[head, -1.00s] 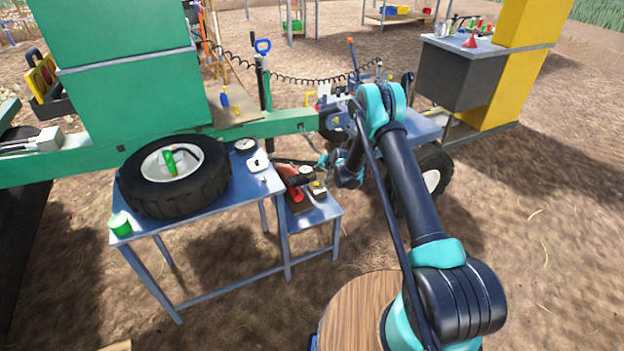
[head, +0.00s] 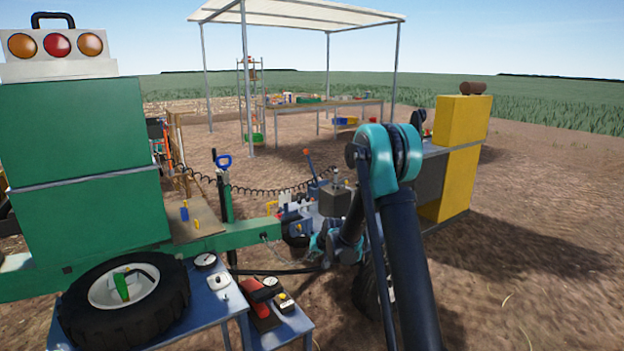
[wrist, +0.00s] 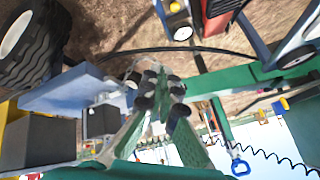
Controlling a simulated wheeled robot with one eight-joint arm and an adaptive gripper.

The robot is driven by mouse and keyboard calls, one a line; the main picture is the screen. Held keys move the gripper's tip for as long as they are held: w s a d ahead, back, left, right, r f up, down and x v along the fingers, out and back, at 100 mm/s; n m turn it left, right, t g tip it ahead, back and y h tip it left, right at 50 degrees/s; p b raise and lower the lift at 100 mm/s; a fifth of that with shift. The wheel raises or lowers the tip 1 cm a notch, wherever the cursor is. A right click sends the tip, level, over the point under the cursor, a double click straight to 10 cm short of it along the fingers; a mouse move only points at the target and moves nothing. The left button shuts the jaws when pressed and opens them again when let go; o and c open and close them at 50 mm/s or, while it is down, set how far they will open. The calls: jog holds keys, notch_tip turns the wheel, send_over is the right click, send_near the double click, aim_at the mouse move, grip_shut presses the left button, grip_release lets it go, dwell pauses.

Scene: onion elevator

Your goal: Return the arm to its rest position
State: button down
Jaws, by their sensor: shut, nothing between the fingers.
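My arm rises from the bottom right of the head view, bends at a teal elbow (head: 385,152) and hangs down to my gripper (head: 326,246), beside the green trailer's drawbar (head: 238,234). The gripper is small and partly hidden by its own links there. In the wrist view my gripper (wrist: 163,97) shows its dark finger pads close together, with nothing held. The arm is bent, with the forearm pointing down.
A blue table (head: 212,306) with a tyre (head: 130,298) stands front left, beside a lower stand with a red tool (head: 254,300). A coiled cable (head: 262,191) hangs behind the drawbar. A yellow cabinet (head: 459,150) stands right. Open dirt lies at far right.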

jog(key=s+d+r+h, duration=0.1)
jog(key=s+d+r, duration=0.6)
jog(key=s, duration=0.3)
jog(key=s+d+h, duration=0.1)
jog(key=s+d, duration=0.3)
jog(key=s, duration=0.6)
jog(key=s+d+g, duration=0.1)
jog(key=s+d, duration=0.3)
jog(key=s, duration=0.7)
jog(key=s+d+g+h, duration=0.1)
jog(key=s+d, duration=0.3)
jog(key=s, duration=0.6)
jog(key=shift+s+r+n+h, duration=0.2)
jog(key=shift+s+n+h, duration=0.05)
jog(key=shift+n+h, duration=0.05)
